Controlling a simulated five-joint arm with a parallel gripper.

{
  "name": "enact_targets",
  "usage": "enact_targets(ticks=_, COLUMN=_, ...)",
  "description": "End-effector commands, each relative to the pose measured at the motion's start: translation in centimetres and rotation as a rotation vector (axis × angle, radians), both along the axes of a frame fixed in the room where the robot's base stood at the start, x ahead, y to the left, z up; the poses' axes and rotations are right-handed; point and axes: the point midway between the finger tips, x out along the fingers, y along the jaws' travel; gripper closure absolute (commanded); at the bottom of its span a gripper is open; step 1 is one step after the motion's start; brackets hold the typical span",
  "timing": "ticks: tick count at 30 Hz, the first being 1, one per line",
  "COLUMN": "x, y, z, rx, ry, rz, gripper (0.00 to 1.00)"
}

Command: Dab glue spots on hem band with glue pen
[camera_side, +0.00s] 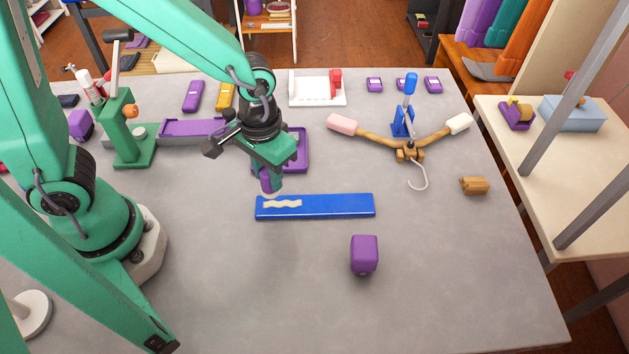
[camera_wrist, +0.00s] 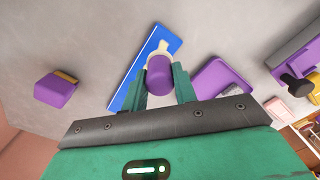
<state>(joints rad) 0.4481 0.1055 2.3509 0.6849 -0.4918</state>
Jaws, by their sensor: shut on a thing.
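The blue hem band (camera_side: 335,206) lies flat on the grey table in front of my gripper. A cream wavy strip (camera_side: 282,204) shows on its left end. My gripper (camera_side: 268,184) is shut on a purple, rounded glue pen (camera_side: 266,181) and holds it down over the band's left end. In the wrist view the pen (camera_wrist: 159,76) sits between the two green fingers (camera_wrist: 160,88), with the blue band (camera_wrist: 134,74) behind it. Some cream shows just past the pen (camera_wrist: 163,47). The pen's tip is hidden in the wrist view, and I cannot tell whether it touches the band.
A purple block (camera_side: 364,254) stands in front of the band. A purple tray (camera_side: 301,150) lies behind it. A wooden hanger (camera_side: 375,138) with a hook and a blue stand (camera_side: 403,122) are at the back right. A green press (camera_side: 130,135) is at the left. The front right table is clear.

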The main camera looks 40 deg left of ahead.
Motion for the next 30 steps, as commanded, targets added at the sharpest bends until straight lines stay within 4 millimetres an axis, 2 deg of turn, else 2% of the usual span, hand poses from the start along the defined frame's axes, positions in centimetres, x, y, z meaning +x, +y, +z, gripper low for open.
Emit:
enact_targets(ticks=6, x=0.1, y=0.0, z=1.9, rx=-0.002, ry=-0.003, rz=0.0, gripper=0.98)
enact_targets(ticks=12, x=0.0, y=0.0, z=3.0, rx=0.0, ry=-0.001, rz=0.0, gripper=0.98)
enact_targets(ticks=30, x=0.0, y=-0.1, z=3.1, rx=0.0, ry=0.0, rz=-0.001, gripper=0.98)
